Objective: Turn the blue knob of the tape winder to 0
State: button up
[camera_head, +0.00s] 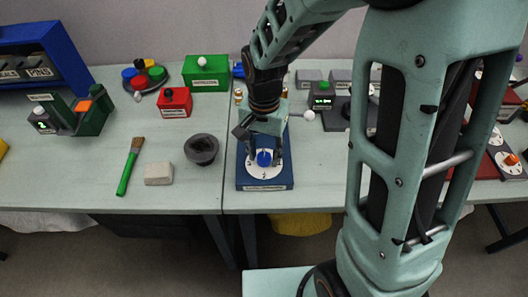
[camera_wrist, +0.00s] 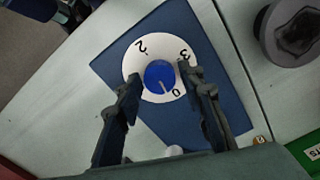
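The tape winder (camera_head: 251,179) is a dark blue base with a white dial (camera_head: 266,172) and a round blue knob (camera_head: 264,158). In the wrist view the knob (camera_wrist: 157,72) sits at the dial's centre, with the digits 2, 3 and 0 readable around it. The light mark on the knob points down and slightly right, to the near side of the 0. My gripper (camera_wrist: 160,76) has one finger on each side of the knob, with narrow gaps that appear to remain. It is open around the knob. Part of the dial is hidden behind the fingers.
A dark round bowl-like part (camera_head: 201,149) stands left of the winder, beside a beige block (camera_head: 159,174) and a green-handled brush (camera_head: 130,166). Red (camera_head: 175,103) and green (camera_head: 206,73) button boxes stand behind.

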jog(key=m, duration=0.9)
jog(key=shift+m+p, duration=0.3)
jog(key=shift+p, duration=0.05)
jog(key=m+p, duration=0.2)
jog(key=m, duration=0.3)
jog(key=m+p, duration=0.2)
jog(key=shift+r+m, duration=0.2)
jog(key=shift+m, duration=0.1)
jog(key=shift+f+m, duration=0.15)
jog(key=shift+m, duration=0.35)
grip_shut()
